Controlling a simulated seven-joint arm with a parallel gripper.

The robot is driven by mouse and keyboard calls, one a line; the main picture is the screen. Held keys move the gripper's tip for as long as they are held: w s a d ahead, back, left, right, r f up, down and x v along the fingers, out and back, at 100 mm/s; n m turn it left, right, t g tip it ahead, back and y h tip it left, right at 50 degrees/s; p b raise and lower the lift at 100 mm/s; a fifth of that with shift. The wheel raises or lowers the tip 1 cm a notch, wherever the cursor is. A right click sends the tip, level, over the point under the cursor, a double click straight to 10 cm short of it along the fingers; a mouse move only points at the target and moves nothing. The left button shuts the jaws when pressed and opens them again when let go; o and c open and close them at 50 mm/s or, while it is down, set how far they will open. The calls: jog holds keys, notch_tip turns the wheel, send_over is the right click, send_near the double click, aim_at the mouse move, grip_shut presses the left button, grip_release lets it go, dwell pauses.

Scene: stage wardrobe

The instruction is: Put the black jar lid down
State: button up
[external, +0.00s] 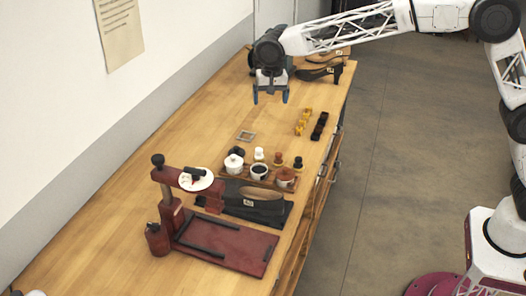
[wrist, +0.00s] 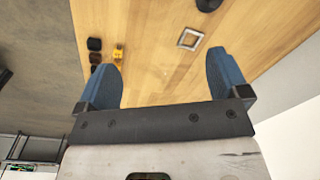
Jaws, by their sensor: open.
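My gripper (external: 270,97) hangs above the bench, open, with nothing between its fingers. Its two blue fingers stand wide apart in the wrist view (wrist: 163,65), with bare wood beyond them. A small dark round piece (external: 237,152), which looks like the black jar lid, rests on the bench behind the white jar (external: 234,165). A dark round thing, probably the same piece, is cut off at the top edge of the wrist view (wrist: 208,4). The gripper is well apart from it. A dark-filled cup (external: 259,173) and a brown jar (external: 286,178) stand beside the white jar.
A small square metal frame (external: 246,135) lies flat on the bench (external: 190,130). Yellow pieces (external: 303,122) and black pieces (external: 319,126) form rows near the right edge. A dark red press (external: 225,243) stands in front; shoes (external: 320,70) lie behind. The bench's left side is clear.

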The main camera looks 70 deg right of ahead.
jog(key=s+d+r+n, duration=0.15)
jog(key=s+r, duration=0.25)
jog(key=s, duration=0.7)
jog(key=s+d+r+n+t, duration=0.1)
jog(key=s+r+n, duration=0.2)
jog(key=s, duration=0.8)
jog(key=s+d+r+n, duration=0.2)
jog(key=s+r, duration=0.2)
jog(key=s, duration=0.7)
jog(key=s+f+n, duration=0.2)
jog(key=s+f, duration=0.2)
jog(key=s, duration=1.3)
jog(key=s+d+f+n+t, duration=0.1)
jog(key=s+f+n, duration=0.2)
jog(key=s, duration=1.4)
notch_tip(320, 180, down, 2)
jog(key=shift+d+f+n, duration=0.15)
jog(key=shift+d+n, duration=0.15)
jog(key=shift+n, duration=0.05)
